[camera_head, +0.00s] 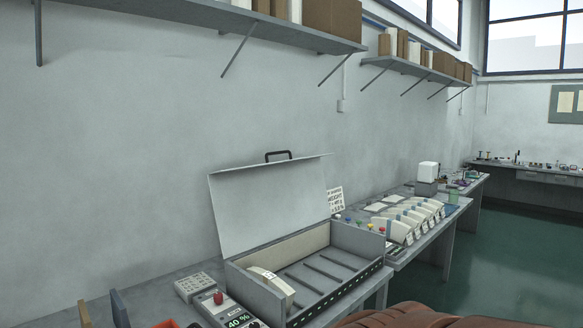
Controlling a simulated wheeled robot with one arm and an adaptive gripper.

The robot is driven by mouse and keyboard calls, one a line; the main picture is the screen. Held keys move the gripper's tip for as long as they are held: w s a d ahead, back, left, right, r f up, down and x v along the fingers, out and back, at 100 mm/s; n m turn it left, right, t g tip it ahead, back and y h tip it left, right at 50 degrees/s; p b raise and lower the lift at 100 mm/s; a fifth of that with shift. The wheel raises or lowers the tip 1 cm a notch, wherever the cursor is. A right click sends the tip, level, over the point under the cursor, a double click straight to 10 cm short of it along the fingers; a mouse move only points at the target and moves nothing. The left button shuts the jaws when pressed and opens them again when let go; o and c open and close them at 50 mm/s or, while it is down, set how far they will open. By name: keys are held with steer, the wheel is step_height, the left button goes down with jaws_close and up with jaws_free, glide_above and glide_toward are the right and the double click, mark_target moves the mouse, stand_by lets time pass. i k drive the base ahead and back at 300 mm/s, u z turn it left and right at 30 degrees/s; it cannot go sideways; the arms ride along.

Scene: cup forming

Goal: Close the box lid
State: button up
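The grey box (352,296) stands on the bench by the wall with its lid (268,205) open. The lid stands up at the back, leaning towards the wall, with a dark handle (278,155) at its top edge. Inside, several dark dividers make slots across the floor. One cream curved piece (272,281) with a small label sits at the left end; the other slots look empty. My gripper is not in view.
Left of the box are a grey keypad unit (194,287) and a device with a red knob (218,298). Cream labelled pieces (410,222) stand on the bench to the right. A shelf (210,18) hangs above. A brown ridged thing (430,316) fills the bottom edge. Green floor (500,260) lies clear at right.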

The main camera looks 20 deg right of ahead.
mark_target(254, 206)
steer(key=z, duration=0.45)
steer(key=k, duration=1.05)
steer(key=u, duration=0.4)
steer(key=i, duration=0.65)
steer(key=u, duration=0.75)
steer(key=i, duration=0.65)
steer(key=z, duration=0.75)
steer(key=i, duration=0.7)
steer(key=z, duration=0.8)
